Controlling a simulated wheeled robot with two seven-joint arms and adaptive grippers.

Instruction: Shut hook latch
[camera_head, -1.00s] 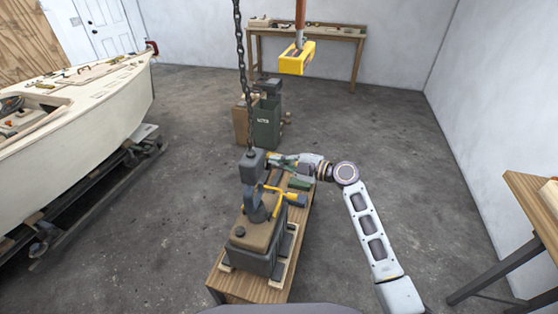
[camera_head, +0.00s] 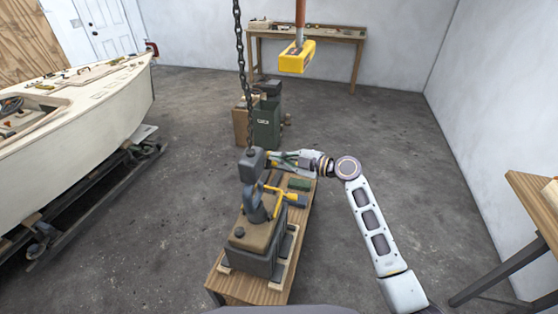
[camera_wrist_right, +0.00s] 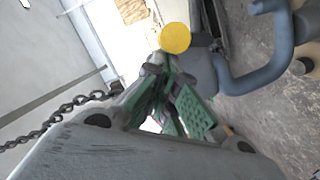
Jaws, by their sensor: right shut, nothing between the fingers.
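A grey hook block (camera_head: 252,165) hangs on a chain, with a blue-grey hook (camera_head: 258,205) below it. A yellow bar (camera_head: 275,189), which looks like the latch, sticks out to the right beside the hook. The right wrist view shows the hook (camera_wrist_right: 262,68) at upper right and a round yellow end (camera_wrist_right: 175,38) just beyond the fingertips. My right gripper (camera_head: 274,158) is shut and empty, close to the right side of the block; I cannot tell whether it touches. Its green-padded fingers (camera_wrist_right: 163,68) show in the wrist view. My left gripper is not in view.
A dark machine with a brown top (camera_head: 255,236) sits under the hook on a wooden bench (camera_head: 240,289). The chain (camera_head: 240,70) rises above the block. A yellow hoist pendant (camera_head: 297,57) hangs behind. A boat hull (camera_head: 90,115) stands left. Open floor lies right.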

